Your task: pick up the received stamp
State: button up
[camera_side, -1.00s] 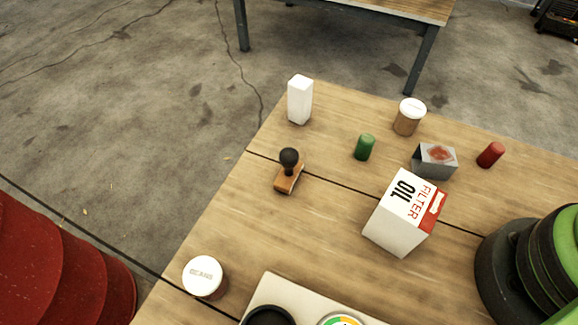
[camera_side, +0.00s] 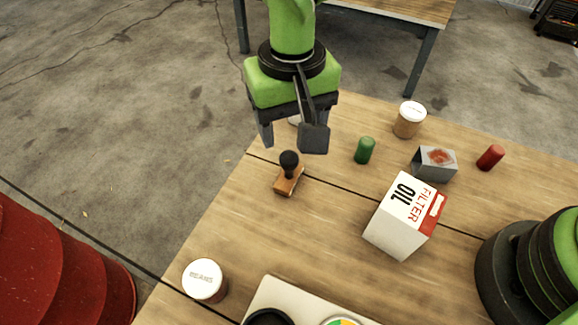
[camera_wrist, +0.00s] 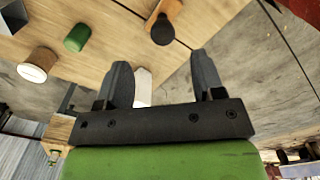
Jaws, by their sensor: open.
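The stamp (camera_side: 289,180) stands upright on the wooden table, with a black round knob on an orange-brown wooden base. In the wrist view the stamp (camera_wrist: 163,28) shows at the top, beyond the fingertips. My gripper (camera_side: 289,140) is open and empty. It hangs above the table just behind the stamp and apart from it. In the side view my gripper hides most of the white block (camera_wrist: 142,86), which shows between the fingers in the wrist view. Any marking on the stamp's underside is hidden.
Right of the stamp are a green cylinder (camera_side: 365,150), a lidded jar (camera_side: 409,119), a grey holder (camera_side: 434,164), a red cylinder (camera_side: 490,157) and an oil filter box (camera_side: 403,218). A beans jar (camera_side: 205,280) stands at the front left. The table around the stamp is clear.

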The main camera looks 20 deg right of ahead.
aim_at(289, 166)
notch_tip(289, 166, down, 9)
jog(key=shift+a+f, duration=0.15)
jog(key=c, duration=1)
